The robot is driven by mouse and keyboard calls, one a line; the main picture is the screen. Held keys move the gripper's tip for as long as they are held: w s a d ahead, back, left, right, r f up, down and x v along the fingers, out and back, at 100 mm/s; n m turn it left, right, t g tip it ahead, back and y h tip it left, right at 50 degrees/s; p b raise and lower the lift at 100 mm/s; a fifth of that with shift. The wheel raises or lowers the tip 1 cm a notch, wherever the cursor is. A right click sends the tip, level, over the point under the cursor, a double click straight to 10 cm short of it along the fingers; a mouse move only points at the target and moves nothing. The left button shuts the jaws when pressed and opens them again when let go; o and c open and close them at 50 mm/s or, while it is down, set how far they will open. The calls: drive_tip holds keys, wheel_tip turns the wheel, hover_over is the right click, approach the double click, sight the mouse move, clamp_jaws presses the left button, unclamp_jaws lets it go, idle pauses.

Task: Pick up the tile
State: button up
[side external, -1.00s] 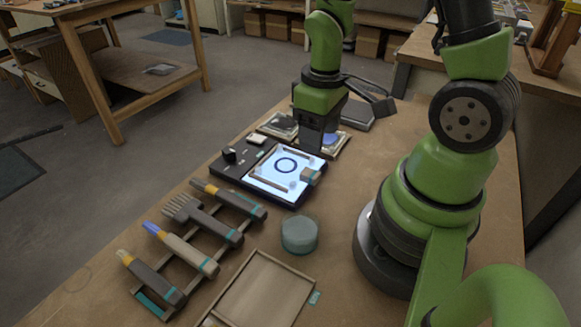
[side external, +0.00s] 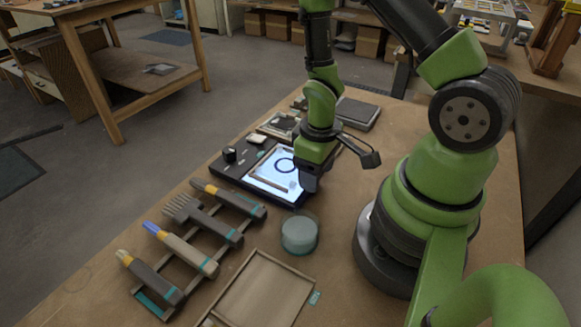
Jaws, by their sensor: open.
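The lit white panel of a black light box (side external: 232,172) sits at the middle of the bench. A clear tile (side external: 280,166) with a dark blue ring appears to lie on the panel; its edges are hard to make out. My gripper (side external: 310,186) points down at the right side of the light box, over its right corner, and hides part of the panel and ring. The jaws are open. The fingertips are small and dark, and I cannot tell whether they touch anything.
A round grey-green jar (side external: 299,234) stands just in front of my gripper. A wooden tray (side external: 262,288) lies at the front, and a rack of brushes and tools (side external: 200,240) at the left. A dark flat pad (side external: 357,113) and small trays (side external: 279,124) lie behind the light box.

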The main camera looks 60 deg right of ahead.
drive_tip(key=shift+f, duration=0.2)
clamp_jaws()
drive_tip(key=shift+r, duration=0.2)
